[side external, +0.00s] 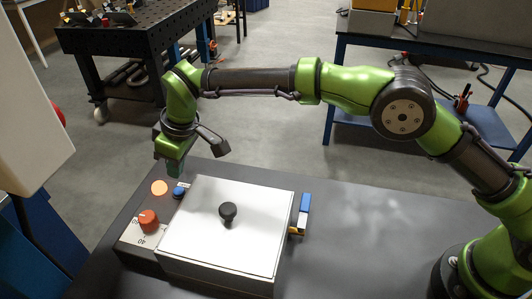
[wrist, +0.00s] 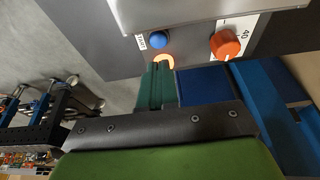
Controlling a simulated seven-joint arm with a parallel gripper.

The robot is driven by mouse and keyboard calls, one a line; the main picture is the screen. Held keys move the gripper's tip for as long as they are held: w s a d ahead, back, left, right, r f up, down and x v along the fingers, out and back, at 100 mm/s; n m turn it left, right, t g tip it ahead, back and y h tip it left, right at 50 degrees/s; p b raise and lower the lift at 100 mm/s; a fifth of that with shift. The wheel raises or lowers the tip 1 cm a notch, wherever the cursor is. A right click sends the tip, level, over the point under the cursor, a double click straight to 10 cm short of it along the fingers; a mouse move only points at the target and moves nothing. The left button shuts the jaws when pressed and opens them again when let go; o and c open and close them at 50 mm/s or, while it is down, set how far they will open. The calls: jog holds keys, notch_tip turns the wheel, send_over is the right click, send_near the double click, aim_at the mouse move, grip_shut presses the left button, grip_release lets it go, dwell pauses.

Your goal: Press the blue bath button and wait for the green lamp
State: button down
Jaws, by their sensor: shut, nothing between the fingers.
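The blue button (side external: 179,193) sits on the panel beside the white-lidded bath (side external: 200,235). It also shows in the wrist view (wrist: 158,39), next to a small white label. A round lamp (side external: 159,187) left of the button glows orange. In the wrist view the lamp (wrist: 163,61) is partly hidden behind the fingertips. My gripper (side external: 175,174) is shut and empty, pointing down above the far end of the panel, close to the button and lamp. In the wrist view the gripper's green fingers (wrist: 160,68) lie together, and a gap shows between them and the button.
An orange-red dial (side external: 148,220) with a numbered scale sits nearer the camera on the panel. A black knob (side external: 228,210) stands on the bath lid. A blue and yellow item (side external: 303,212) is right of the bath. The dark table (side external: 370,235) is clear further right.

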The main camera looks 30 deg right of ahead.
jog(key=v, duration=0.8)
jog(key=shift+w+a+r, duration=0.1)
jog(key=s+d+r+m+t, duration=0.1)
jog(key=s+d+m, duration=0.3)
jog(key=s+d, duration=0.4)
jog(key=s+d+r+m+t, duration=0.2)
jog(key=s+d+m, duration=0.2)
jog(key=s+d, duration=0.4)
jog(key=s+d+r+m+t, duration=0.1)
jog(key=s+d+m, duration=0.4)
jog(key=d, duration=1.4)
jog(key=s, duration=0.3)
jog(key=shift+s+d+r+t, duration=0.15)
jog(key=shift+d+t, duration=0.05)
jog(key=shift+t, duration=0.2)
dwell(2.9)
